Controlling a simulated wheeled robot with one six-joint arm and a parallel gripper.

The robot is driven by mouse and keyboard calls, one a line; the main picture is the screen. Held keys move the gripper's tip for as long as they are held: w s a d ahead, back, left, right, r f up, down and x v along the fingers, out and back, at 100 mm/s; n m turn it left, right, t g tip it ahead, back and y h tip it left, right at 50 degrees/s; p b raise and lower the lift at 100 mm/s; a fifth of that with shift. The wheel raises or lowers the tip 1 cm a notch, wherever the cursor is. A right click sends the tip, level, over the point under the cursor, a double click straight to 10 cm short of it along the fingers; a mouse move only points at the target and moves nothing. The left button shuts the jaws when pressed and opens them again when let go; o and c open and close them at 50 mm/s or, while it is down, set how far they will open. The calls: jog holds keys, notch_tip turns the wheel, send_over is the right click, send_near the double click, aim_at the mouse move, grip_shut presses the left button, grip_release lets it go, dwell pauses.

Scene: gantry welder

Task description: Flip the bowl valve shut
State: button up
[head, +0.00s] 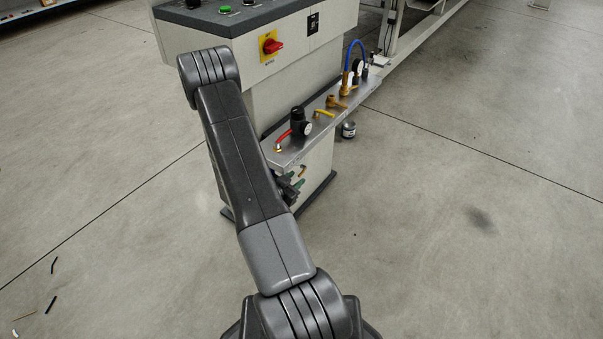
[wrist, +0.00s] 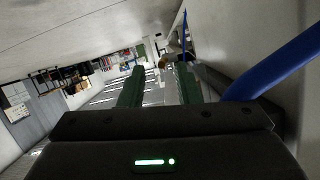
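A metal shelf (head: 320,125) on the side of the grey cabinet carries a black air unit (head: 299,120), a red lever (head: 283,135) and a yellow lever (head: 324,114). A small round bowl (head: 348,130) shows below the shelf's far edge. I cannot tell which lever is the bowl valve. My gripper (head: 292,185) is below the shelf's near end, partly hidden by my arm. In the wrist view my gripper (wrist: 160,86) has its green fingers apart, with no object held. A small brownish part (wrist: 164,61) shows beyond the fingertips; I cannot tell what it is.
A blue hose (head: 352,52) loops up from the shelf's far end. A blue hose (wrist: 280,65) runs close along the right in the wrist view. The cabinet (head: 320,45) has a red switch (head: 272,46). The concrete floor (head: 470,190) is clear to the right.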

aim_at(303, 171)
jog(key=p+v, duration=0.1)
jog(key=v, duration=0.6)
jog(key=shift+s, duration=0.35)
jog(key=shift+w+a, duration=0.1)
jog(key=b+x, duration=0.2)
jog(key=x, duration=1.2)
jog(key=shift+a+r+b, duration=0.1)
jog(key=shift+a+b, duration=0.05)
jog(key=shift+b, duration=0.2)
jog(key=shift+a, duration=0.1)
jog(key=shift+r, duration=0.2)
